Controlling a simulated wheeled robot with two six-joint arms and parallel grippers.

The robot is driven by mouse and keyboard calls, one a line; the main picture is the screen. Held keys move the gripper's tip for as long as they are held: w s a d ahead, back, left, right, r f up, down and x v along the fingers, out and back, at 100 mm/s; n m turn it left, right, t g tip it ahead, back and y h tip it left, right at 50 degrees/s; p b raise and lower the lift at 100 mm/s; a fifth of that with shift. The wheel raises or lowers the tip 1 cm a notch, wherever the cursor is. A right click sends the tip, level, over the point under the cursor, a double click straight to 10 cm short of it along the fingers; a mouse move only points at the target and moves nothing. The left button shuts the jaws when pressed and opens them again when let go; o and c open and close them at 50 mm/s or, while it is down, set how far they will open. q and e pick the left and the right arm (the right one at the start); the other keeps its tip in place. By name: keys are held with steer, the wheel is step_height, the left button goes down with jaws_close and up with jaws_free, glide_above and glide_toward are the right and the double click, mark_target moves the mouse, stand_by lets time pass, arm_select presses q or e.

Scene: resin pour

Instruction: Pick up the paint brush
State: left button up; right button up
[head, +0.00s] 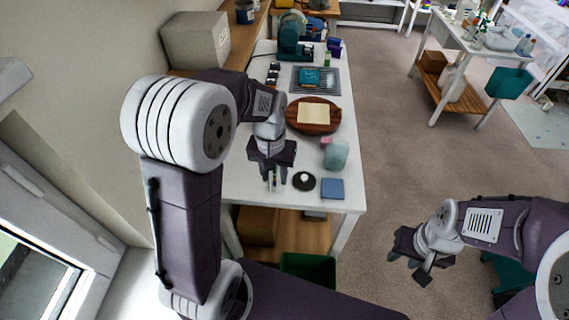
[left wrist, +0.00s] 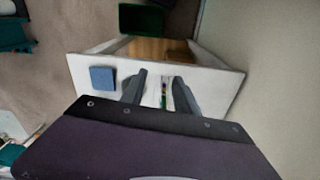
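My left gripper (head: 276,179) points down over the near end of the table. In the left wrist view its fingers (left wrist: 160,93) stand apart on either side of the brush, with gaps visible. My right gripper (head: 413,266) hangs empty over the floor, right of the table, its fingers apart.
A black round item (head: 304,181), a blue square block (head: 332,188) and a pale green cup (head: 336,154) stand right of my left gripper. A round wooden board (head: 326,128) with a cream sheet lies behind. A green bin (head: 308,269) is below the table (head: 350,203).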

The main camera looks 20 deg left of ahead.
arm_select(q)
steer(key=w+a+r+n+p, duration=0.1)
steer(key=w+a+r+p, duration=0.2)
steer(key=w, duration=0.9)
steer(key=shift+g, duration=0.3)
steer(key=f, duration=0.2)
steer(key=a+f+p, duration=0.1)
steer(key=f, duration=0.2)
steer(key=s+f+p, duration=0.1)
steer(key=f, duration=0.2)
steer(key=shift+a+f, duration=0.1)
steer(key=shift+a, duration=0.3)
steer(key=shift+w+f, duration=0.15)
steer(key=shift+f, duration=0.3)
jaws_close()
